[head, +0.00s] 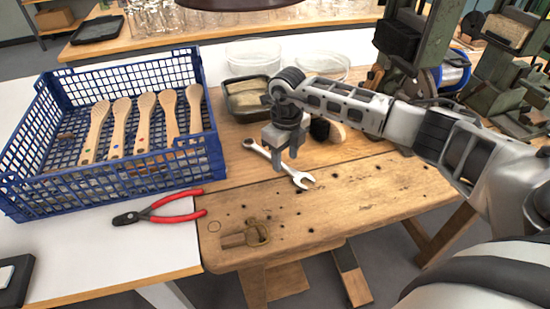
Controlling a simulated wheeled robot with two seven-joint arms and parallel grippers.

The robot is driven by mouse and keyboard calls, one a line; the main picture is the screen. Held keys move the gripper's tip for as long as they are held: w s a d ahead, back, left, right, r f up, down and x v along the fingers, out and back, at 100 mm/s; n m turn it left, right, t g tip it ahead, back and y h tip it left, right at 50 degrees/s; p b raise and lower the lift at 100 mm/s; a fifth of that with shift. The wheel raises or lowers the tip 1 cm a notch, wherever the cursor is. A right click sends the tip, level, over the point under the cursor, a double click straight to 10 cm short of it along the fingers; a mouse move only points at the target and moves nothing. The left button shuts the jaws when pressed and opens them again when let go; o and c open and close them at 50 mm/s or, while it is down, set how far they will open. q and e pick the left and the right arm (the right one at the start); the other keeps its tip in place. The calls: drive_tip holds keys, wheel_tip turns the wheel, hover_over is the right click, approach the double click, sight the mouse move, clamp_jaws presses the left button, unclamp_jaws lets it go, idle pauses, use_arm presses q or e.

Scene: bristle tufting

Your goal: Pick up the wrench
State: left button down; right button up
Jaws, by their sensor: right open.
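The wrench (299,176) is silver and lies on the wooden workbench (370,187), running from upper left to lower right. Its open-jaw end points to the lower right and its other end to the upper left. My right gripper (285,162) points down over the middle of the wrench and hides part of its handle. Its jaws are open; I cannot tell whether the fingers touch the wrench. My left gripper is out of view.
A blue crate (110,179) with several wooden brush handles stands at the left. Red-handled pliers (170,208) lie before it. A black tray (245,98) and a dark brush (327,130) sit behind the gripper. Green machinery (408,75) stands at the back right. The bench's right front is clear.

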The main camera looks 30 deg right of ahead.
drive_tip(key=shift+f, duration=0.95)
clamp_jaws()
drive_tip(key=shift+w+r, duration=0.1)
